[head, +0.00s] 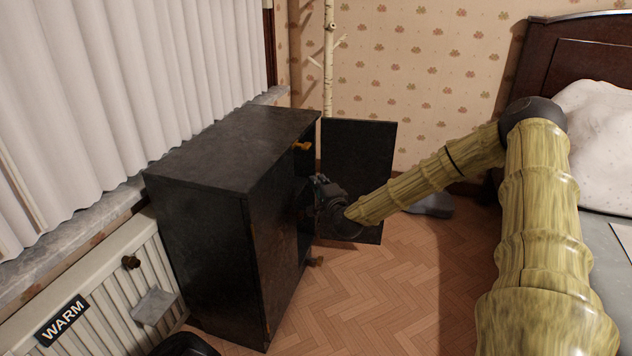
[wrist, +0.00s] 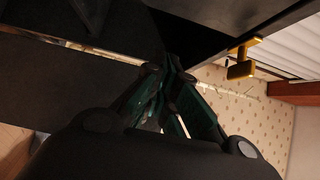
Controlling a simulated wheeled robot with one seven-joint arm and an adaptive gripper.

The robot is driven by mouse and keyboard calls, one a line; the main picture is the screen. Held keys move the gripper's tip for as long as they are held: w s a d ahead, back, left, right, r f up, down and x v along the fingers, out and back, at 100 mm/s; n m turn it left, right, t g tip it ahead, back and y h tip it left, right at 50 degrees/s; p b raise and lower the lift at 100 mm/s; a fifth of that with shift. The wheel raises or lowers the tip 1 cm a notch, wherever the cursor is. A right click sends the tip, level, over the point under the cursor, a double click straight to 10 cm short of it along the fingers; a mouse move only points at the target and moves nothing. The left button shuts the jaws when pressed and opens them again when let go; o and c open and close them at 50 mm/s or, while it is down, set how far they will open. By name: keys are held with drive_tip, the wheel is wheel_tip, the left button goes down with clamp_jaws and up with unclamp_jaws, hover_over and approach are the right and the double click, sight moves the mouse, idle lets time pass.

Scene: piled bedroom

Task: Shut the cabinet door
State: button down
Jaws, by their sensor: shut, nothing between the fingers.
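The black cabinet (head: 205,215) stands at the left, below the window. Its dark door panel (head: 357,165) stands open at the cabinet's far end, swung out from the front. My gripper (head: 318,192) is at the cabinet's front, between the cabinet body and the open door. In the wrist view my gripper (wrist: 172,105) has its green-sided fingers together, with nothing seen between them. A brass handle (wrist: 241,60) shows to the right of the fingers; a brass piece (head: 301,146) also shows high on the cabinet front. Whether the fingertips touch the door or cabinet is hard to tell.
A radiator (head: 90,290) and sill run along the left wall. A pale birch pole (head: 328,60) rises behind the door. A bed (head: 600,150) stands at the right. Grey-blue items (head: 430,205) lie near the back wall. The wooden floor (head: 400,290) between cabinet and bed is mostly clear.

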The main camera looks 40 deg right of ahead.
drive_tip(key=d+p+v, duration=0.1)
drive_tip(key=p+v, duration=0.1)
drive_tip(key=v, duration=0.8)
drive_tip(key=shift+s+d, duration=0.2)
drive_tip(key=shift+s, duration=0.15)
